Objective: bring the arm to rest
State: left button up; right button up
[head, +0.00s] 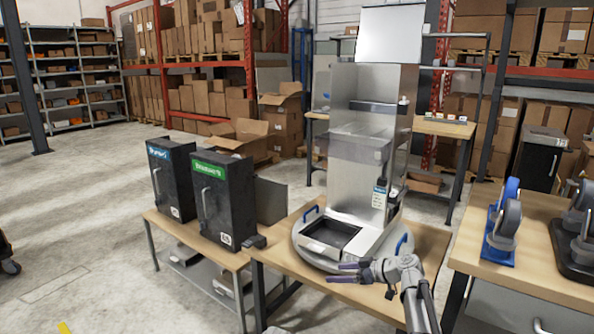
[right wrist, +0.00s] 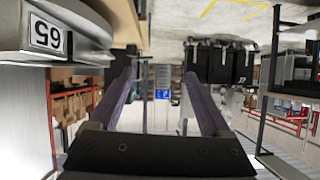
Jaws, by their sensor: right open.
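My right gripper (head: 336,273) is in front of the metal dispenser (head: 350,240) on the wooden table, close to its round grey base and near the tray opening. Its two purple fingers are apart with nothing between them. In the right wrist view the open fingers (right wrist: 160,85) also show empty, and the picture is upside down. There the grey rounded edge with a "65" label (right wrist: 47,36) is at the upper left, beside the fingers. My left gripper is in neither view.
Two black boxes with blue (head: 158,153) and green (head: 210,168) labels stand on a table at the left. A table at the right holds a blue-based device (head: 502,240) and a black-based one (head: 572,268). Open floor (head: 80,220) lies at the far left.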

jog(key=s+a+r+m+g+h+p, duration=0.1)
jog(key=s+a+r+g+h+p, duration=0.15)
jog(key=s+a+p, duration=0.4)
jog(key=s+a+r+m+g+h+p, duration=0.1)
jog(key=s+a+r+g+h+p, duration=0.2)
jog(key=s+p, duration=0.65)
jog(key=s+d+r+m+g+h+p, duration=0.1)
jog(key=s+r+m+h+p, duration=0.1)
jog(key=s, duration=0.6)
jog(key=s+d+r+m+g+h+p, duration=0.1)
jog(key=s+r+h+p, duration=0.3)
jog(key=s, duration=0.5)
jog(key=shift+d+r+m+p, duration=0.15)
jog(key=shift+r+m+p, duration=0.1)
jog(key=shift+m+p, duration=0.6)
